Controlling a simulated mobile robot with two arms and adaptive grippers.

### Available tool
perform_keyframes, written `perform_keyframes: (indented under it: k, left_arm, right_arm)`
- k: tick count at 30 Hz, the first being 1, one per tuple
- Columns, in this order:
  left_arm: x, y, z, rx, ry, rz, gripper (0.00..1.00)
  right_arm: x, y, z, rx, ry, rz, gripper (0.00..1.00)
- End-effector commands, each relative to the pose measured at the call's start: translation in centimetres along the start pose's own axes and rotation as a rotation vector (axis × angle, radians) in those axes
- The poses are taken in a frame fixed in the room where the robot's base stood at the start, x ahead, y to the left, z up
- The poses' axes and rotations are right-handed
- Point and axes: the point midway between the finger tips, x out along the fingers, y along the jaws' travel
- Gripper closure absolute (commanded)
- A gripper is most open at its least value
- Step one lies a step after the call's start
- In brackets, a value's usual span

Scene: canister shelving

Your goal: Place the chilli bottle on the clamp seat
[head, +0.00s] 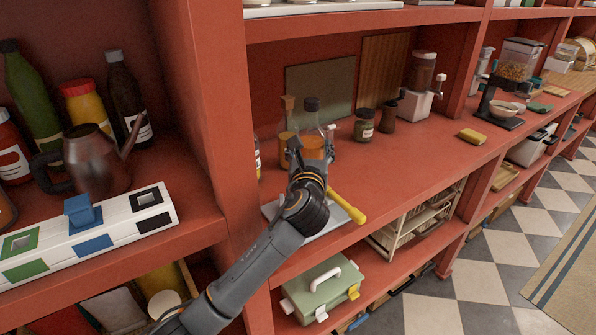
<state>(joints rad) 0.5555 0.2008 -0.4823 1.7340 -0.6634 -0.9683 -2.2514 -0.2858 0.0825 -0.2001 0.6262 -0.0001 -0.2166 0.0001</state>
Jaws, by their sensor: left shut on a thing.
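The chilli bottle (313,122) looks like a clear bottle with a dark cap and orange-red contents. It stands roughly upright on the middle shelf area, partly hidden by my left gripper (312,152). My left gripper is shut on it, with fingers on either side of its body. The clamp seat seems to be the pale plate (272,209) with a yellow handle (347,206), just in front of and below the gripper. My arm hides much of the plate. The bottle's base is hidden, so I cannot tell whether it touches anything. My right gripper is not in view.
A corked bottle (287,119) stands close left of the held bottle. A dark-lidded jar (364,126) and a brown grinder (389,117) stand to the right. A red upright panel (205,90) borders the bay at left. The shelf right of the yellow handle is clear.

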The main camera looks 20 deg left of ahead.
Motion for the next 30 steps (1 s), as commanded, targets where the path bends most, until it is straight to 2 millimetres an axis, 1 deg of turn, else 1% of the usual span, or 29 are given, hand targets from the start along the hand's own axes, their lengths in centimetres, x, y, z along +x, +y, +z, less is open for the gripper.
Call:
perform_keyframes:
  k: [1, 6, 7, 9, 12, 17, 24, 26, 30]
  left_arm:
    - [-0.6, 0.7, 0.6, -0.001, -0.008, -0.001, 0.98]
    - [-2.1, 2.6, 0.5, 0.000, -0.008, -0.001, 0.98]
    - [-2.0, 2.5, -0.3, 0.000, -0.004, -0.002, 0.98]
    - [-1.9, 2.4, -1.2, -0.002, -0.004, -0.001, 0.98]
    - [-1.9, 2.4, -2.1, 0.000, -0.005, -0.001, 0.98]
    - [-1.9, 2.4, -3.0, -0.001, -0.007, -0.001, 0.98]
    - [-1.9, 2.4, -6.2, -0.001, -0.004, -0.001, 0.98]
    - [-2.0, 2.6, -6.4, 0.000, -0.005, -0.001, 0.98]
    - [-2.1, 2.7, -6.7, -0.001, -0.007, -0.001, 0.98]
  right_arm:
    - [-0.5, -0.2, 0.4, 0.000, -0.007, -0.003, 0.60]
    - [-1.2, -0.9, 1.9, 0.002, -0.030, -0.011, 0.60]
    - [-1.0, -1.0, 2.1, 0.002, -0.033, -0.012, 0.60]
    - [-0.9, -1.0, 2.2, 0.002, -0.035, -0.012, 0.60]
    - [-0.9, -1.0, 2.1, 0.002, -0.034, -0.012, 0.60]
    - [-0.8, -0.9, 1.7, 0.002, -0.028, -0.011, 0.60]
    - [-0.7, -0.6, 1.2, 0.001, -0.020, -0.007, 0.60]
    - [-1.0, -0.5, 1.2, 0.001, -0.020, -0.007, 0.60]
    - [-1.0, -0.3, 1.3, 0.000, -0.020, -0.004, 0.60]
